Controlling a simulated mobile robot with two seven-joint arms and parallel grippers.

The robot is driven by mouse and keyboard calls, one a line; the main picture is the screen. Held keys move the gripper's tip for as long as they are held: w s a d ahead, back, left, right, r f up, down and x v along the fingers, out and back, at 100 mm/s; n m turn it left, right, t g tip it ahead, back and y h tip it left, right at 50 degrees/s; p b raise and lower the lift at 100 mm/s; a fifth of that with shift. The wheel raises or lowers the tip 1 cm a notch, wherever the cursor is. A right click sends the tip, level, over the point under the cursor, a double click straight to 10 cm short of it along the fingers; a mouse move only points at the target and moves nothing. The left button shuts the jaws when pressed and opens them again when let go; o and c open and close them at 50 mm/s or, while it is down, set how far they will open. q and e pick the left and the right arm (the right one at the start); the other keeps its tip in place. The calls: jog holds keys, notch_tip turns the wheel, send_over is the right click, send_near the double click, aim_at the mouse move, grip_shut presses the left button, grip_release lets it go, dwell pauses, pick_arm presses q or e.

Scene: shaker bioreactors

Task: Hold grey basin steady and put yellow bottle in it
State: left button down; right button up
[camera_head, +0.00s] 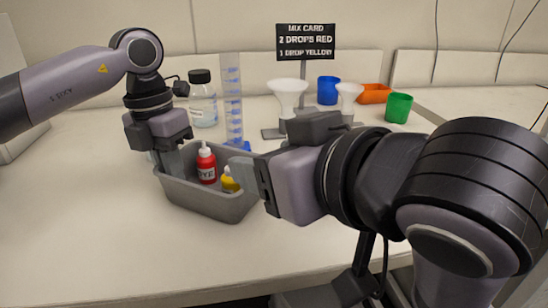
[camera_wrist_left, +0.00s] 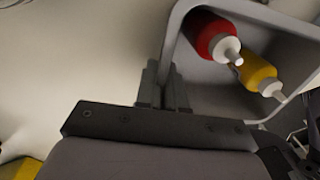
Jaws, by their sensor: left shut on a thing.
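The grey basin (camera_head: 205,201) stands on the table and also shows in the left wrist view (camera_wrist_left: 210,103). My left gripper (camera_head: 170,162) is shut on the basin's left wall; its fingers (camera_wrist_left: 165,92) straddle the rim in the wrist view. The yellow bottle (camera_head: 229,184) is inside the basin, beside a red bottle (camera_head: 206,166). In the wrist view the yellow bottle (camera_wrist_left: 254,74) has its white tip near the basin's wall, with the red bottle (camera_wrist_left: 212,38) next to it. My right gripper (camera_head: 246,170) is at the basin's right side, close to the yellow bottle; its jaw opening is hidden.
Behind the basin stand a clear bottle with black cap (camera_head: 202,100), a measuring cylinder (camera_head: 232,105), white funnels (camera_head: 288,94), blue cup (camera_head: 328,90), green cup (camera_head: 398,107) and orange tray (camera_head: 373,94). A mix card sign (camera_head: 305,42) stands at the back. The table's left front is clear.

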dwell(0.3)
pick_arm(q)
jog(key=c, duration=1.2)
grip_release()
jog(key=shift+o, duration=0.2)
